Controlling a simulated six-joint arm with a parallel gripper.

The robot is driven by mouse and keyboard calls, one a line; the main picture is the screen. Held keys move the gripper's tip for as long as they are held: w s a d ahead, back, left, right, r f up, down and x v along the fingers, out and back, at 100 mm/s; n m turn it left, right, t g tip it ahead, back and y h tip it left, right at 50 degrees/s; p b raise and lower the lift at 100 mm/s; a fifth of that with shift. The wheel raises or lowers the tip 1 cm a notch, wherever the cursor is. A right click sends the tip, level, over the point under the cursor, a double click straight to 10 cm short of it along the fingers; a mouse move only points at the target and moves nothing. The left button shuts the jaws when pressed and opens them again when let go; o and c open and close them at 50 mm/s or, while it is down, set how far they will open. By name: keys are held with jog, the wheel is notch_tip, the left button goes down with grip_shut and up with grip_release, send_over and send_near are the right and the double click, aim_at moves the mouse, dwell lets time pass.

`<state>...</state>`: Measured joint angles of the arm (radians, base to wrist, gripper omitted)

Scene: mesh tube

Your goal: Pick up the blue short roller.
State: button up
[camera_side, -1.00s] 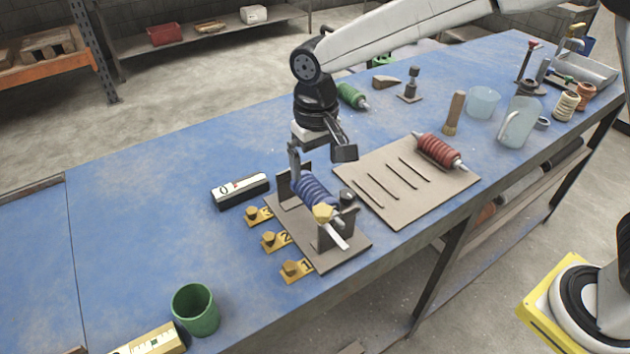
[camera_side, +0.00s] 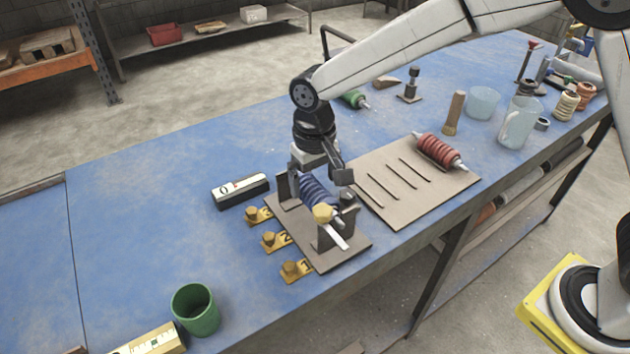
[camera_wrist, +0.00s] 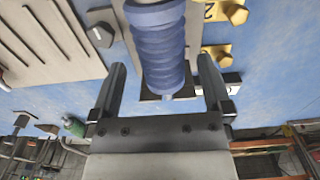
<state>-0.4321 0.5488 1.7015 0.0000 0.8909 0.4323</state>
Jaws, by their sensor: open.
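The blue short roller (camera_side: 316,191) is ribbed and sits in a grey metal stand (camera_side: 343,255) near the table's front edge. In the wrist view the roller (camera_wrist: 160,48) runs down the middle of the picture. My gripper (camera_side: 317,188) is over the stand, its fingers reaching down on either side of the roller. In the wrist view my gripper (camera_wrist: 160,72) has its fingers wide apart, with the roller between them and a visible gap on both sides. The roller's far upper part is hidden by my gripper in the side view.
A plate (camera_side: 385,205) with slots holds a red roller (camera_side: 440,152) to the right. Yellow numbered tags (camera_side: 273,241) lie along the stand's left side. A black and white box (camera_side: 240,190) lies left, a green cup (camera_side: 196,309) front left. A green roller (camera_side: 354,99) lies behind.

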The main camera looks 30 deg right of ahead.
aim_at(314, 186)
jog(key=shift+f, duration=1.85)
grip_shut()
jog(key=shift+r, duration=0.15)
jog(key=shift+r, duration=4.95)
